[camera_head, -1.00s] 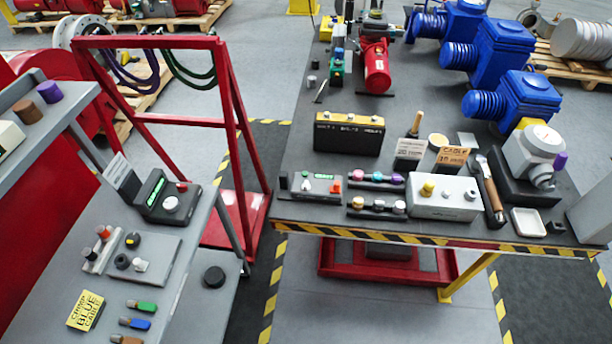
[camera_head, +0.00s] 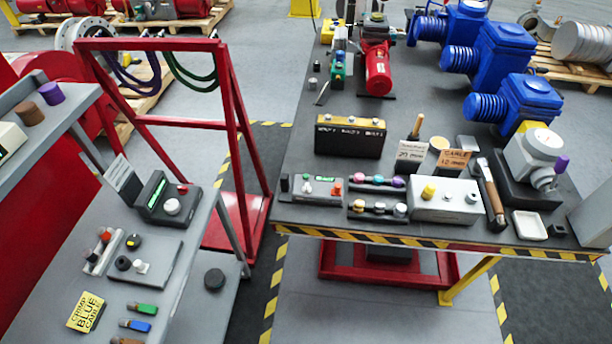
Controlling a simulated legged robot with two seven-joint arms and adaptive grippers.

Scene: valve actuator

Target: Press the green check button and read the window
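A small grey box (camera_head: 318,191) stands at the front left of the right-hand table. It has a lit green window (camera_head: 325,179), a small green button (camera_head: 307,177) and a red knob (camera_head: 337,190). A black device (camera_head: 167,199) on the left bench also has a lit green window (camera_head: 157,192), with a white knob and a red button. The writing in both windows is too small to read. I cannot tell whether the small green button bears a check mark. Neither of my grippers is in view.
The right-hand table has a striped front edge (camera_head: 420,241). Near the grey box are racks with coloured knobs (camera_head: 377,181), a white box (camera_head: 445,199), a hammer (camera_head: 490,194) and sign cards. A red frame (camera_head: 233,130) stands between bench and table. Blue actuators (camera_head: 513,103) stand farther back.

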